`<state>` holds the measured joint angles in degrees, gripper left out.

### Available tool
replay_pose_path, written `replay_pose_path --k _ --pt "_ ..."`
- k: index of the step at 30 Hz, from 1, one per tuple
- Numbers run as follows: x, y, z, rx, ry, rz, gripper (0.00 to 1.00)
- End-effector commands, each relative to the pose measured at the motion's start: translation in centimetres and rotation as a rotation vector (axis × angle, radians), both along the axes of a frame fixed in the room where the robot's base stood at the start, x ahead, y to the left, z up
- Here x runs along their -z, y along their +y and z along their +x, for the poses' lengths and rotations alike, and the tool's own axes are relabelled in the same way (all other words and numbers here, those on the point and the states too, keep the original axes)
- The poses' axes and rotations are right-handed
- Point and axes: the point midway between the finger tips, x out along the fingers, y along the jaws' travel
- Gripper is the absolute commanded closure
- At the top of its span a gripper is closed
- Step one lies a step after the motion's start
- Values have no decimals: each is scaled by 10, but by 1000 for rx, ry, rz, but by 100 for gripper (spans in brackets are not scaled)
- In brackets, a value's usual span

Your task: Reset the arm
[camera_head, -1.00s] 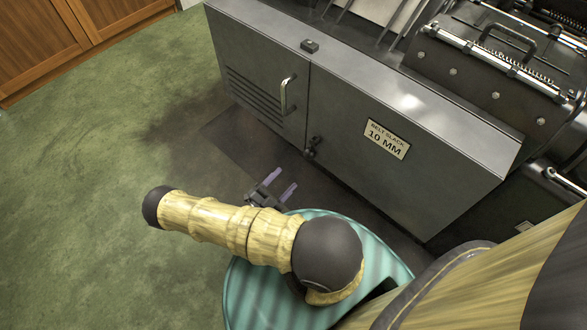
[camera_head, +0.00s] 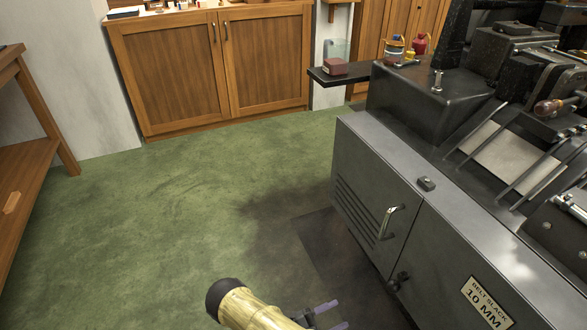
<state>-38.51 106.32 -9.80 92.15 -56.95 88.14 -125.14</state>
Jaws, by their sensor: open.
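My gripper (camera_head: 329,316) shows at the bottom edge of the head view, low in front of the grey machine cabinet. Its two purple-grey fingers are apart, with nothing seen between them. My arm (camera_head: 252,308), with pale yellow sleeve and dark elbow cap, is cut off by the bottom edge. The rest of the arm is out of view.
The grey type caster cabinet (camera_head: 450,262) fills the right, with a handle (camera_head: 389,222) on its door. A black shelf (camera_head: 345,75) sticks out beyond it. A wooden cupboard (camera_head: 215,70) stands at the back and a wooden table (camera_head: 40,120) at left. The green floor (camera_head: 170,220) between is clear.

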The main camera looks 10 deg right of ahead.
Motion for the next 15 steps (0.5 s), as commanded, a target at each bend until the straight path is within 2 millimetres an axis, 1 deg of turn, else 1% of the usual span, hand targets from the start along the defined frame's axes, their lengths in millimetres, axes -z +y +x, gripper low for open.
replay_pose_path --k 5,8,11,15 --pt "-6 1 1 19 -40 26 41" --pt "-16 2 3 63 -127 82 41" --pt "-31 5 4 132 -265 158 41" --pt "-55 9 4 250 -499 262 41"
